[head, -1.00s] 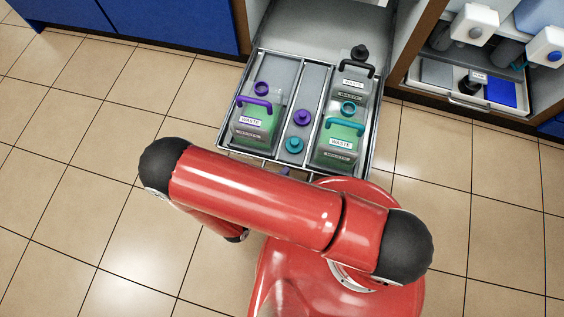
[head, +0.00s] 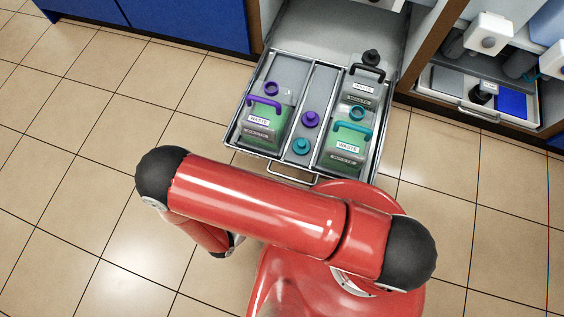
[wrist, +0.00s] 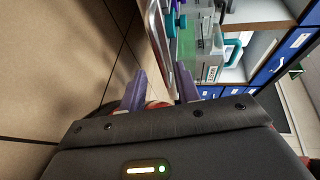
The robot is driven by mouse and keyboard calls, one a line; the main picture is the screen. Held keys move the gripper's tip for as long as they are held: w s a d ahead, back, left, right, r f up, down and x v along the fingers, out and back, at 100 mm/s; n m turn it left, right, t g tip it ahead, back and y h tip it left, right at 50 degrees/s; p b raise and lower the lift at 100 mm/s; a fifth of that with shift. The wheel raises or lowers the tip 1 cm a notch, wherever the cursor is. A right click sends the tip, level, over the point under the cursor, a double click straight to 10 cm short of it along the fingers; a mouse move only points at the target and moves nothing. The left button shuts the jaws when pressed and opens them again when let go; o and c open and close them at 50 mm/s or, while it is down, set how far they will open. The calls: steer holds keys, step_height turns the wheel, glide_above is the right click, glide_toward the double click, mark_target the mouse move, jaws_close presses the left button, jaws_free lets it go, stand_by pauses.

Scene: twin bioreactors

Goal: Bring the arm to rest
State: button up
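My red arm (head: 260,208) is folded across the front of my body in the head view, its black-capped elbow out to the left. The forearm slopes down and back under the upper link. In the wrist view my gripper (wrist: 161,88) has its two purple-grey fingers spread with nothing between them. In the head view the gripper is mostly hidden beneath the arm. The open drawer (head: 233,137) lies ahead, its handle (head: 292,176) apart from the arm's visible links.
The drawer holds green waste containers with a purple handle (head: 263,103) and a teal handle (head: 352,129), a grey container (head: 361,90), and loose purple (head: 311,119) and teal caps (head: 301,146). A second open drawer (head: 480,110) stands right. Tiled floor is free at left.

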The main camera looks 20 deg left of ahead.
steer(key=shift+s+a+r, duration=0.15)
steer(key=shift+s+a, duration=0.15)
steer(key=shift+s, duration=0.35)
steer(key=w+d+r+m+g+h+p, duration=0.2)
steer(key=w+r+m+g, duration=0.35)
steer(key=r+m, duration=0.4)
steer(key=w+d+r+m+g+h+p, duration=0.15)
steer(key=w+r+m+g, duration=0.35)
steer(key=r+m, duration=0.5)
steer(key=d+r+m+y+p, duration=0.1)
steer(key=d+r+m+y, duration=0.2)
steer(key=d+r+m, duration=0.4)
steer(key=d+r+m+t+y+p, duration=0.1)
steer(key=d+r+m+y+p, duration=0.1)
steer(key=d+r+m, duration=0.6)
steer(key=d+r+m+y+p, duration=0.2)
steer(key=d+r+m+y, duration=0.3)
steer(key=r+m, duration=1)
step_height(320, 180, up, 2)
steer(key=shift+w+d+t, duration=0.15)
steer(key=shift+d+t, duration=0.2)
steer(key=shift+d, duration=0.8)
